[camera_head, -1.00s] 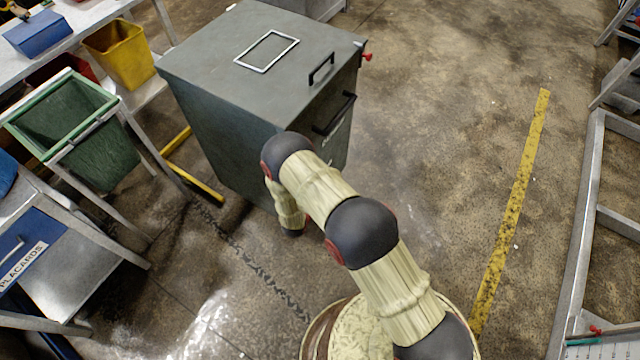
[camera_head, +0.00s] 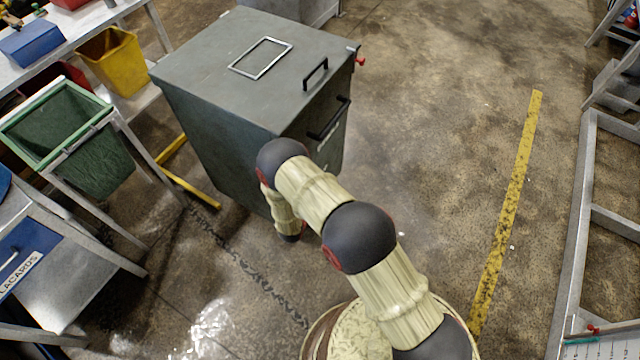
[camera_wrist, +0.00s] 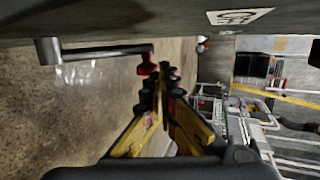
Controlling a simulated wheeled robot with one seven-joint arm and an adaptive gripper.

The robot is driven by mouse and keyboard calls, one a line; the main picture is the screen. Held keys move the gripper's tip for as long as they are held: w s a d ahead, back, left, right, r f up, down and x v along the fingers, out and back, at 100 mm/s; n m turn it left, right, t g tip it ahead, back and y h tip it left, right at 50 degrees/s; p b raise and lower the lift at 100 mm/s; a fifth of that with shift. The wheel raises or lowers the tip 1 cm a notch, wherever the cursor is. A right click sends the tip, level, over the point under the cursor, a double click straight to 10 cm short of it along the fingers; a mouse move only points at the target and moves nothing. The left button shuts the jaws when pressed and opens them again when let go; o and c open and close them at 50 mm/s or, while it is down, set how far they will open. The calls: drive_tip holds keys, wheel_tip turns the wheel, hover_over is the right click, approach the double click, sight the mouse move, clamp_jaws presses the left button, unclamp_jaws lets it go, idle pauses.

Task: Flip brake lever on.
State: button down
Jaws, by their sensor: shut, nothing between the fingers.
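The grey-green waste compactor (camera_head: 215,110) stands ahead of my arm in the head view. A small red knob (camera_head: 360,61) sticks out at its far right corner. In the wrist view, a dark lever bar (camera_wrist: 105,50) with a grey metal end runs along the dark compactor wall (camera_wrist: 120,22) to a red tip (camera_wrist: 146,65). My gripper (camera_wrist: 166,78), with yellow fingers and dark tips, is shut and empty. Its tips appear just right of the red tip in the picture; I cannot tell whether they touch. The gripper is hidden behind my arm in the head view.
Black handles (camera_head: 331,118) stick out from the compactor's front and lid. A green bin (camera_head: 75,135), a yellow bin (camera_head: 113,60) and a metal table stand to the left. Open concrete floor lies to the right, crossed by a yellow line (camera_head: 510,210), with a metal frame (camera_head: 585,190) beyond.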

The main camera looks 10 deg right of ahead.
drive_tip(key=r+p+v, duration=0.2)
drive_tip(key=p+v, duration=0.1)
drive_tip(key=v, duration=0.9)
drive_tip(key=shift+w+d+r+p, duration=0.25)
drive_tip(key=shift+d+r+p, duration=0.05)
drive_tip(key=shift+r+p, duration=0.1)
